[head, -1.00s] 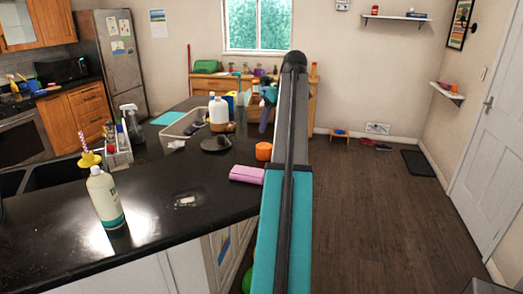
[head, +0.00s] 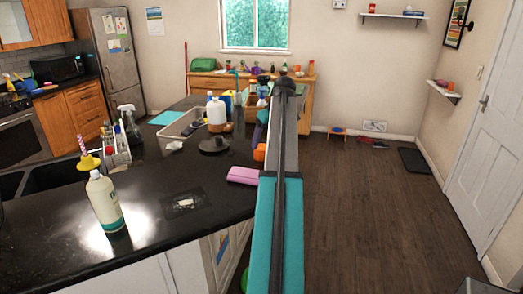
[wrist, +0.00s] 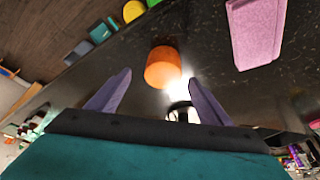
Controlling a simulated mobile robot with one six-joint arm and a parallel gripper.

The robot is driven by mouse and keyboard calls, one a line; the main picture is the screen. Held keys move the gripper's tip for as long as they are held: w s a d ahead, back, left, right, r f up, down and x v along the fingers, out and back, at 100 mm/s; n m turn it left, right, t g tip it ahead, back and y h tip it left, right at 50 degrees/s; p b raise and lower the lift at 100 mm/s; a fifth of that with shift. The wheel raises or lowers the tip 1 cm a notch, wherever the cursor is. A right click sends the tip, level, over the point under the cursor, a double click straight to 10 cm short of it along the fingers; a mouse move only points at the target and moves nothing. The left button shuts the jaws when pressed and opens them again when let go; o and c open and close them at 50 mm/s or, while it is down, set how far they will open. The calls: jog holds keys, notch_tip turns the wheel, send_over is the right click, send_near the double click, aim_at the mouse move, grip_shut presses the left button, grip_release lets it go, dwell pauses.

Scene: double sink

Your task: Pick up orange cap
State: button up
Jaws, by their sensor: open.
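The orange cap (head: 259,153) stands on the dark counter near its right edge, partly hidden behind my arm in the head view. In the wrist view the orange cap (wrist: 162,66) shows whole, just beyond and between the two purple fingers. My gripper (wrist: 158,76) is open, with nothing held between its fingers.
A pink block (head: 243,175) lies on the counter in front of the cap. A black round lid (head: 214,145) and a white jug (head: 217,113) stand to the left and behind. A tall bottle (head: 104,201) stands at the front left. Open floor lies right of the counter.

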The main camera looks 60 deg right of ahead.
aim_at(262, 147)
jog(key=shift+w+f, duration=0.1)
jog(key=shift+f, duration=0.1)
dwell(0.3)
jog(key=shift+p+x, duration=0.9)
jog(key=shift+x, duration=0.35)
jog(key=shift+p+x, duration=0.4)
jog(key=shift+x, duration=1)
jog(key=shift+w+a, duration=0.15)
jog(key=shift+a, duration=0.05)
jog(key=shift+c, duration=0.2)
jog(key=shift+r, duration=0.1)
jog(key=c, duration=1.1)
